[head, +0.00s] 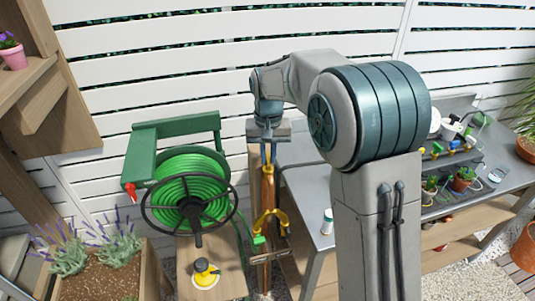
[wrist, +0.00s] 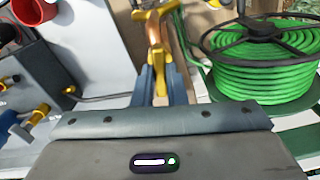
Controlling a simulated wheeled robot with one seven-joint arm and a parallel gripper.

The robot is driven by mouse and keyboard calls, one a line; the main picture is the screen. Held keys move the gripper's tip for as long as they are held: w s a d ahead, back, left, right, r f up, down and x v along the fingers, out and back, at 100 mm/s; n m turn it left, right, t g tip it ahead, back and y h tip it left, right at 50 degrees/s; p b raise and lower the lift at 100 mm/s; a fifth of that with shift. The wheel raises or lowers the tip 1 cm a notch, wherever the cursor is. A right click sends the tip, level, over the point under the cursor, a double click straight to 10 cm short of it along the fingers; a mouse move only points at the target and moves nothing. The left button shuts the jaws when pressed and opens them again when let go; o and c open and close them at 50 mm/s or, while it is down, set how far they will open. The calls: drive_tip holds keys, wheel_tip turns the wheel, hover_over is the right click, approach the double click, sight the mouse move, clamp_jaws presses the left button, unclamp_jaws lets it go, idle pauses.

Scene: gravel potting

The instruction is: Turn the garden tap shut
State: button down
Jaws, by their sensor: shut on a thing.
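The garden tap (head: 270,222) has yellow metal parts. It stands at a wooden post just right of the green hose reel (head: 190,190). My gripper (head: 267,163) points down above the tap's lower yellow part. In the wrist view its two blue fingers (wrist: 164,86) are shut on a yellow part of the tap (wrist: 156,48), which runs on upward in that picture. The fingers hide part of what they grip. I cannot tell how far the tap is turned.
A grey workbench (head: 305,185) with a white bottle (head: 327,222) stands to the right. A black wheel (head: 146,205) fronts the reel, and a yellow-and-black item (head: 205,272) lies below it. A lavender planter (head: 97,284) is at lower left. A white slatted fence (head: 100,95) closes the back.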

drive_tip(key=m, duration=0.4)
drive_tip(key=shift+r+m, duration=0.1)
drive_tip(key=shift+m, duration=0.2)
drive_tip(key=m+p, duration=0.1)
drive_tip(key=m, duration=0.2)
drive_tip(key=shift+m, duration=0.4)
drive_tip(key=m, duration=0.3)
drive_tip(key=shift+m+p, duration=0.6)
drive_tip(key=shift+m, duration=1.4)
drive_tip(key=c, duration=1.5)
unclamp_jaws()
drive_tip(key=shift+o, duration=0.2)
